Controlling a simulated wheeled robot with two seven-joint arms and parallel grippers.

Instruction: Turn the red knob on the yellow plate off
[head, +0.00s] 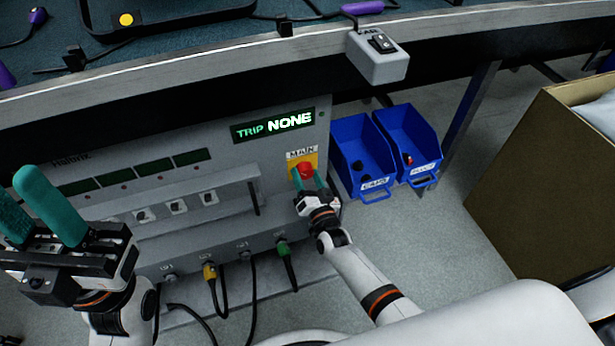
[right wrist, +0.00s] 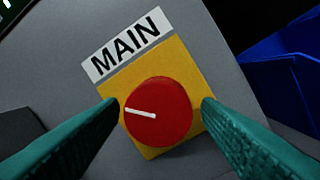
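The red knob (head: 305,170) sits on the yellow plate (head: 294,162) under a MAIN label on the grey panel. In the right wrist view the knob (right wrist: 158,111) is round, with a white mark pointing left and slightly up; the yellow plate (right wrist: 172,62) shows around it. My right gripper (head: 308,182) is at the plate. In the right wrist view its teal fingers (right wrist: 160,115) stand open on either side of the knob, with gaps visible. My left gripper (head: 42,212) is at the far left, its teal fingers apart and empty, away from the knob.
The panel's display (head: 274,125) reads TRIP NONE. Two blue bins (head: 364,155) stand right of the panel, and a cardboard box (head: 540,185) stands farther right. A grey switch box (head: 378,58) hangs at the table edge. Cables with plugs (head: 210,272) hang below the panel.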

